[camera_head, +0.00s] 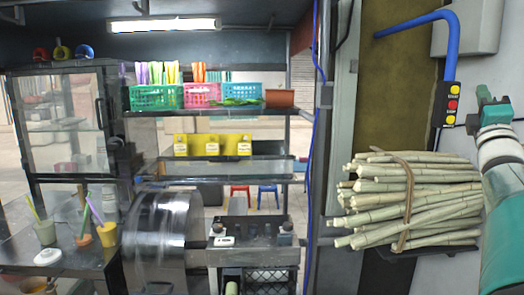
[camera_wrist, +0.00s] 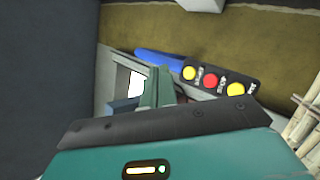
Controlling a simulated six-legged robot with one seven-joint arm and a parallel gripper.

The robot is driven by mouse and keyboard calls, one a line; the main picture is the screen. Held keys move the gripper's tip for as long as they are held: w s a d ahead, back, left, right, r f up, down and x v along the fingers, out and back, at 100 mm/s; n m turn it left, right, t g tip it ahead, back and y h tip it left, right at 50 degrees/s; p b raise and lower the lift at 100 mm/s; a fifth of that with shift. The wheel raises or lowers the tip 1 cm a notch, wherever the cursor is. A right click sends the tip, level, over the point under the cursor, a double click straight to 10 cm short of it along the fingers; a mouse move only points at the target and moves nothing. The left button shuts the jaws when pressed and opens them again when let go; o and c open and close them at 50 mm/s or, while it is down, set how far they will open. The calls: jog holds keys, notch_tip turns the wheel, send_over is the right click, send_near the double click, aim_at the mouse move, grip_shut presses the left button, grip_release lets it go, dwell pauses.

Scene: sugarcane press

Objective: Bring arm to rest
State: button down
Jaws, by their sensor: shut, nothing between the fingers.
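My arm stands at the right edge in the head view, with the teal and white links upright. My gripper (camera_head: 487,98) is at its top, beside the button box (camera_head: 451,118) and above the sugarcane bundle. The box has yellow and red buttons and hangs on a blue conduit. In the wrist view my gripper (camera_wrist: 157,85) shows green fingers, shut and empty, in front of the button box (camera_wrist: 221,83). The fingertips appear apart from the buttons, but depth is hard to judge. Part of the fingers is hidden by the dark plate of my wrist.
A tied sugarcane bundle (camera_head: 430,207) lies on a dark wall shelf below my gripper. A metal drum (camera_head: 160,235) stands on the left. Cups (camera_head: 107,234) stand on the left counter. Coloured baskets (camera_head: 155,97) fill the upper shelf. A grey box (camera_head: 470,28) hangs on the wall above.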

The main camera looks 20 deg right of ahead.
jog(key=w+a+f+m+g+y, duration=0.3)
jog(key=a+f+m+g+y, duration=0.15)
jog(key=a+f, duration=0.75)
jog(key=w+a+f+m+g+y, duration=0.25)
jog(key=a+f+m+y, duration=0.3)
jog(key=a+f, duration=0.7)
jog(key=s+a+f+m+g+y, duration=0.1)
jog(key=s+a+f+g, duration=0.3)
jog(key=s+a+f, duration=0.4)
jog(key=s+a+f+m+g+y, duration=0.2)
jog(key=s+a+f+g+y, duration=0.2)
jog(key=s+a+f, duration=0.5)
jog(key=a, duration=0.6)
jog(key=shift+s+f+g, duration=0.25)
jog(key=shift+s+g, duration=0.05)
jog(key=shift+s, duration=0.05)
